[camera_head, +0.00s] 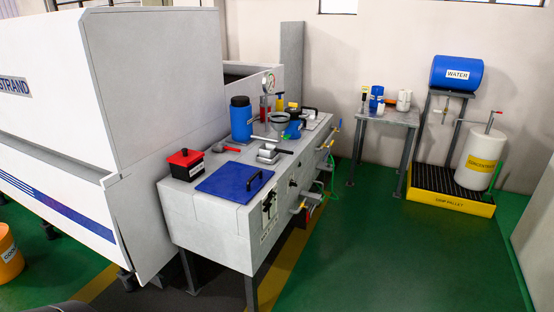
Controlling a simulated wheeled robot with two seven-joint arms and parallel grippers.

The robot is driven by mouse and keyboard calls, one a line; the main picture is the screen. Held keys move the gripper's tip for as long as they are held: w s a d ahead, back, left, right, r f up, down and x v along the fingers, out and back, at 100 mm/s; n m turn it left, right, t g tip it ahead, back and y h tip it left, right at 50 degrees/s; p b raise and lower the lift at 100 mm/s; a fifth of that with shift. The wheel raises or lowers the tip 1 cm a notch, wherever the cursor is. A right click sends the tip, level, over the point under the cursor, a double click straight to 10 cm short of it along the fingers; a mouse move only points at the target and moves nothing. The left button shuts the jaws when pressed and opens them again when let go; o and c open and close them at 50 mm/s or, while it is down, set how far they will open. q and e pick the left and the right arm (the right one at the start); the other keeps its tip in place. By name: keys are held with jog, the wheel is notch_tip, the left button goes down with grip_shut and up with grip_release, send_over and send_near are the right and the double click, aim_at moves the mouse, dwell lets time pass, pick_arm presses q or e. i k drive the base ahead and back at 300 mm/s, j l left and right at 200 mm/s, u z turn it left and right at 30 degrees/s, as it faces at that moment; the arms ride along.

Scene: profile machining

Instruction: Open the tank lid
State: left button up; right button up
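The tank (205,220) is a grey box on legs, standing beside the large white machine. A blue lid (225,181) with a black handle (259,180) lies flat on the near end of its top. The lid looks closed, and what is under it is hidden. Neither of my grippers shows in the head view.
A red-and-black box (186,165), a blue container (241,119), a funnel (278,121) and other fittings crowd the tank top behind the lid. Valves and a green hose (325,178) stick out at its right side. Green floor (350,250) is free to the right.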

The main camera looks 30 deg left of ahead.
aim_at(234, 181)
jog(key=i, duration=1.85)
jog(key=i+u, duration=0.35)
jog(key=i+l+u, duration=0.2)
jog(key=u, duration=0.15)
jog(key=i+l+u, duration=0.35)
jog(key=i+j, duration=0.1)
